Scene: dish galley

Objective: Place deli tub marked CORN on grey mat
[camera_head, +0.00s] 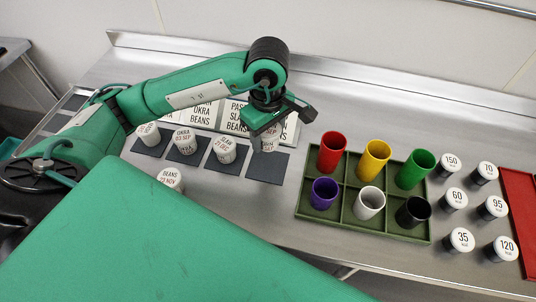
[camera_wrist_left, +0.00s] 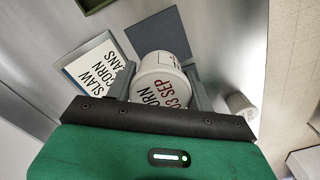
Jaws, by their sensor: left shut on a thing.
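My left gripper (camera_head: 265,132) is shut on a white deli tub (camera_head: 266,145). In the left wrist view the tub (camera_wrist_left: 160,82) sits between the two fingers, its lid reading CORN and 03 SEP. A bare dark grey mat (camera_head: 268,168) lies just in front of and below the held tub in the head view. The mat (camera_wrist_left: 165,34) also shows just beyond the tub in the wrist view. The tub's base is partly hidden, so I cannot tell whether it touches anything. My right gripper is not in view.
Tubs marked OKRA (camera_head: 184,140) and SLAW (camera_head: 222,150) stand on mats to the left; a BEANS tub (camera_head: 170,178) stands in front. Label cards (camera_head: 203,114) stand behind. A green tray (camera_head: 330,228) with coloured cups and several numbered white-topped jars (camera_head: 454,199) are at right.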

